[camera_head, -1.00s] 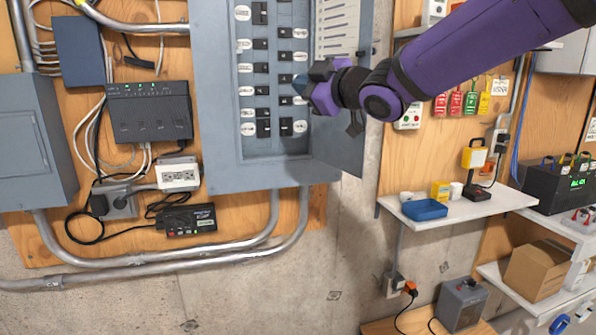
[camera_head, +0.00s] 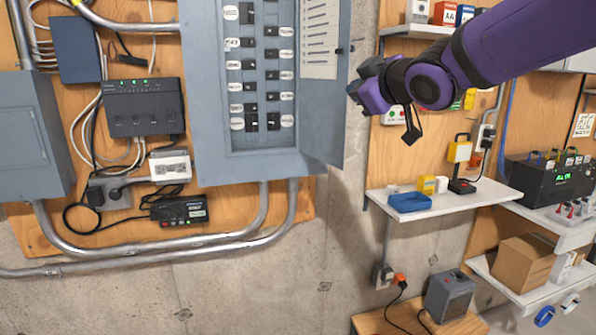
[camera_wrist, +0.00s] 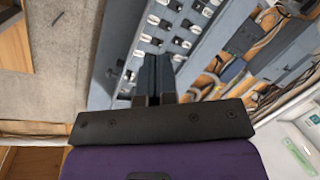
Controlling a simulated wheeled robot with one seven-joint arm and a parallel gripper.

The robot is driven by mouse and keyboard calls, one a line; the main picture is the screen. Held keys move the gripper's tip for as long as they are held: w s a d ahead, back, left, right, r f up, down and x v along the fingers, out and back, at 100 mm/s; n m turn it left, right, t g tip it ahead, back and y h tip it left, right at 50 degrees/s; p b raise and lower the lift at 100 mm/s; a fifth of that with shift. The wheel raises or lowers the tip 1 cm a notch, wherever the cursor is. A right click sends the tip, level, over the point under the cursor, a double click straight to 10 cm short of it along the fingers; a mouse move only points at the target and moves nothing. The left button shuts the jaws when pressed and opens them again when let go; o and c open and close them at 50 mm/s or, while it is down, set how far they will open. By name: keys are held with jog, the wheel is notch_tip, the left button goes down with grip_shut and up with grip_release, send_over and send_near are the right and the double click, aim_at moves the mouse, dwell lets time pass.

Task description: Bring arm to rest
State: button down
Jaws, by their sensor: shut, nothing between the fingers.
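My purple arm reaches in from the upper right in the head view. My gripper (camera_head: 354,92) is in front of the edge of the open panel door (camera_head: 335,80), to the right of the breaker rows. In the wrist view, the two dark fingers of my gripper (camera_wrist: 155,75) lie together, shut with nothing held. The grey breaker panel (camera_head: 208,100) stands open with columns of black switches, and it also shows behind the fingers in the wrist view (camera_wrist: 115,60). I cannot tell the exact gap between my gripper and the door.
A white shelf (camera_head: 465,204) with a blue tray (camera_head: 409,202) is right of the panel. A black charger (camera_head: 550,180) and a cardboard box (camera_head: 523,262) stand farther right. Grey conduits (camera_head: 150,257) run below the panel. Bare concrete wall lies below the door.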

jog(key=s+d+f+m+g+h, duration=0.1)
jog(key=s+d+f+m+h, duration=0.15)
jog(key=s+d, duration=0.35)
jog(key=s+d+f+m+g+h, duration=0.2)
jog(key=s+d+m+h, duration=0.15)
jog(key=d, duration=0.35)
jog(key=s+d+f+m+g, duration=0.3)
jog(key=s+f, duration=0.1)
jog(key=s, duration=0.5)
jog(key=s+d+f+m+g, duration=0.3)
jog(key=s+f, duration=0.2)
jog(key=s, duration=0.5)
jog(key=shift+f+m+h, duration=0.2)
jog(key=shift+m+h, duration=0.1)
